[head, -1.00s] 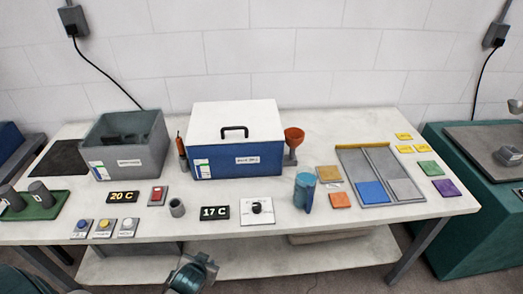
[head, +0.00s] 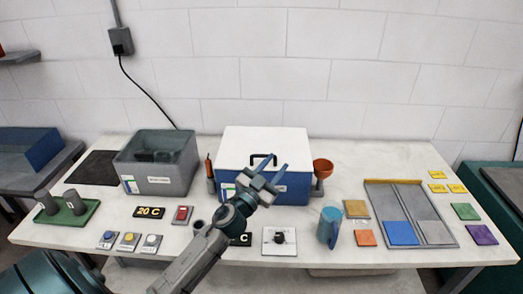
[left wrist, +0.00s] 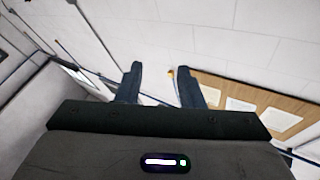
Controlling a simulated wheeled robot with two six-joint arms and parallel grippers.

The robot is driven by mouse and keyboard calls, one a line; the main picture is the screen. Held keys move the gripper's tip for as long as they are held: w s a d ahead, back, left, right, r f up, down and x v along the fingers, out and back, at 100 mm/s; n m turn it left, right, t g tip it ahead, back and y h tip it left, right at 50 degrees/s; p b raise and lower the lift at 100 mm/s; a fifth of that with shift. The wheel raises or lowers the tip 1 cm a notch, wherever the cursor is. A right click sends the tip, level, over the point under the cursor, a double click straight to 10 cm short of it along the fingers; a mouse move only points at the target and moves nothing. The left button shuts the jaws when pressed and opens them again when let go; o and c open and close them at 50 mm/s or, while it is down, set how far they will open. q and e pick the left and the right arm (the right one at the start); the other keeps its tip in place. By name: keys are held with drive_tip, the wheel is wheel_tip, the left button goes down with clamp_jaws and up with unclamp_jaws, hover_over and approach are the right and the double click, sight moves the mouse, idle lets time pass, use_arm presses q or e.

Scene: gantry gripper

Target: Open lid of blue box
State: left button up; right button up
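The blue box (head: 292,190) stands at the back middle of the table, with its white lid (head: 290,142) shut on it. A dark handle (head: 256,156) sits on the lid's top near the front. My left gripper (head: 267,171) is raised in front of the box, fingers apart, and overlaps the box front and part of the lid in the head view. I cannot tell its exact distance from the handle. My right gripper is not seen.
A grey bin (head: 180,183) stands left of the box. A blue mug (head: 329,226), button panels and a divided tray (head: 432,221) lie nearer the front.

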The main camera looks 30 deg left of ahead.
use_arm(q)
drive_tip(key=w+d+r+m+g+h, duration=0.25)
drive_tip(key=d+r+m+h, duration=0.2)
drive_tip(key=m+h, duration=0.35)
drive_tip(key=g+y+p, duration=0.1)
drive_tip(key=g+y, duration=0.6)
drive_tip(key=g, duration=0.8)
approach(260, 156)
drive_tip(key=shift+n, duration=0.4)
drive_tip(key=p+x, duration=0.1)
drive_tip(key=x, duration=0.1)
drive_tip(key=p+x, duration=0.1)
drive_tip(key=x, duration=0.1)
drive_tip(key=p+x, duration=0.1)
drive_tip(key=x, duration=0.2)
drive_tip(key=shift+w+d+r+p, duration=0.2)
drive_tip(key=shift+w+d+p, duration=0.1)
drive_tip(key=shift+w+p, duration=0.05)
drive_tip(key=shift+w+d+f, duration=0.1)
drive_tip(key=shift+w+f, duration=0.05)
drive_tip(key=shift+f, duration=0.35)
clamp_jaws()
